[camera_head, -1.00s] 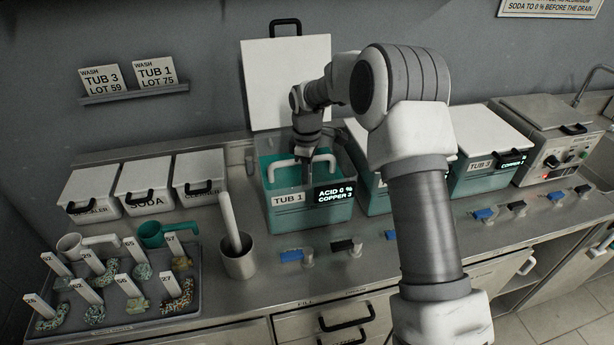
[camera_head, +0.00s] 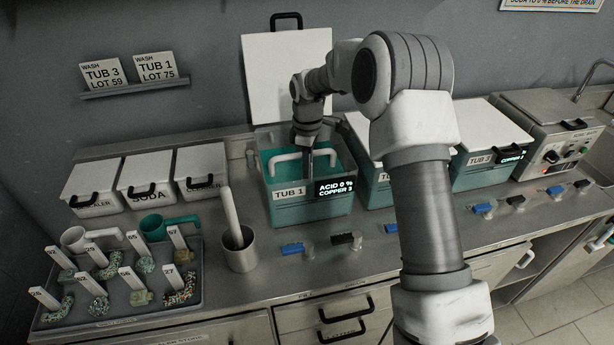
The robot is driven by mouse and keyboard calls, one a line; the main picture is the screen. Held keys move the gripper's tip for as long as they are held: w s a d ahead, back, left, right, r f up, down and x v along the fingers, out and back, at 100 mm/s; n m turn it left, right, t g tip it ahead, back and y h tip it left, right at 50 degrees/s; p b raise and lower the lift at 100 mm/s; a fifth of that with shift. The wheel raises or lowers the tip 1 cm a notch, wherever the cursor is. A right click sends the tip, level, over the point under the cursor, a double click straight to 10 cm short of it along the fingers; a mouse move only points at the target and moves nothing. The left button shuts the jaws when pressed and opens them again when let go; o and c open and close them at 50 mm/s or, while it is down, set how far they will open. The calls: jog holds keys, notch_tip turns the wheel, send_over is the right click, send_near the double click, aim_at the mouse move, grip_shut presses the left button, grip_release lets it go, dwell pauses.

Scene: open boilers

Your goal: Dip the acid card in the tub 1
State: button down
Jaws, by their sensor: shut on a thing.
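Tub 1 (camera_head: 331,207) is a teal open tub in the middle of the counter, with its white lid (camera_head: 285,75) standing upright behind it. Its display (camera_head: 336,188) reads acid 0 % and copper 3. My gripper (camera_head: 309,166) points down inside the tub opening, close beside a white bar handle (camera_head: 285,157). It is shut on a thin thing. The thing is too small and dark to make out clearly, and I cannot tell whether it touches the liquid. I cannot pick out the acid card for certain.
Tub 3 (camera_head: 478,178) and another tub, partly behind my arm, stand to the right, lids shut. Lidded bins (camera_head: 95,190) stand at left. A metal pot (camera_head: 241,257) with a white handle stands left of tub 1. A tray (camera_head: 125,318) holds tagged parts. Valves line the front.

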notch_tip(320, 180, up, 12)
jog(key=p, duration=0.7)
jog(key=shift+r+p, duration=0.25)
jog(key=shift+p, duration=0.15)
